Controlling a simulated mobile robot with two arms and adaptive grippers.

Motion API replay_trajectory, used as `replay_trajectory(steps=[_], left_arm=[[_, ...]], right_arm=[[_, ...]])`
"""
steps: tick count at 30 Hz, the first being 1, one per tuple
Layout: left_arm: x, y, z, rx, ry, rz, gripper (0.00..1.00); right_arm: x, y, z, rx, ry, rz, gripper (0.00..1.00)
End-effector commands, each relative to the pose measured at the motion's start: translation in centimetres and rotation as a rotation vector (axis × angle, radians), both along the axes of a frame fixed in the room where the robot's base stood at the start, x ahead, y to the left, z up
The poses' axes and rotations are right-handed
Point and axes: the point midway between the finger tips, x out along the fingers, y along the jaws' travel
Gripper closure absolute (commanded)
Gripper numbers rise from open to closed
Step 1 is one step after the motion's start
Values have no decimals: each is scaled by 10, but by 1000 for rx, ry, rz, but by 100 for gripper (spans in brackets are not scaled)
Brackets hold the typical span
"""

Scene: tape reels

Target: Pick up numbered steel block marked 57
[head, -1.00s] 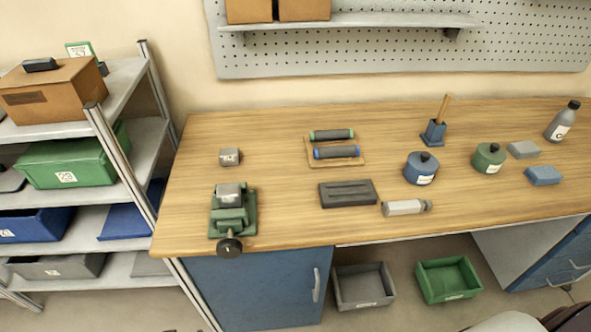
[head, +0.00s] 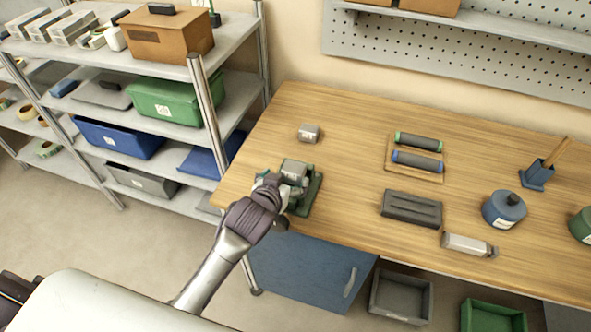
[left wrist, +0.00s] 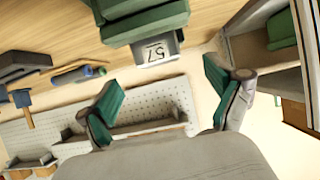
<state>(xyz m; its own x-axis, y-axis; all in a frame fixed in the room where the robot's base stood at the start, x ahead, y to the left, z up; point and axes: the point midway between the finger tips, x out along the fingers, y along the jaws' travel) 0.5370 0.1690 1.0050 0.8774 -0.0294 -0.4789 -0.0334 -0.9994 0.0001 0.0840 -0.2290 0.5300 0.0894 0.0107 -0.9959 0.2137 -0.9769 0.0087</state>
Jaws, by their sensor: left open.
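A steel block marked 57 (left wrist: 157,52) shows in the left wrist view, where the picture is upside down. It sits in the jaws of a green vise (left wrist: 145,22). In the head view the block (head: 295,167) is on top of the vise (head: 303,206) at the table's front left corner; its number cannot be read there. My left gripper (head: 270,181) is just in front of the vise and partly hides it. In the left wrist view the gripper (left wrist: 163,90) is open and empty, its green-padded fingers apart, short of the block. My right gripper is not in view.
A second steel block (head: 308,133) lies on the table (head: 345,150) behind the vise. A rack with two rollers (head: 417,160) and a dark slotted block (head: 411,208) are to the right. Shelves (head: 235,103) with bins stand on the left, close to the table.

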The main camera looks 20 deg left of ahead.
Motion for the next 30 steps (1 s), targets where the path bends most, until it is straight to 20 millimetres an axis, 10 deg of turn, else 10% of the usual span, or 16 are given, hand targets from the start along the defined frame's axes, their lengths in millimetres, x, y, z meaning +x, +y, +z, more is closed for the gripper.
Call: replay_trajectory(steps=[28, 30], left_arm=[[63, -4, -36, -1, 1, -2, 8], [62, -4, -35, -1, 1, -2, 20]], right_arm=[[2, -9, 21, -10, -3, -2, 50], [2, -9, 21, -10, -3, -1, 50]])
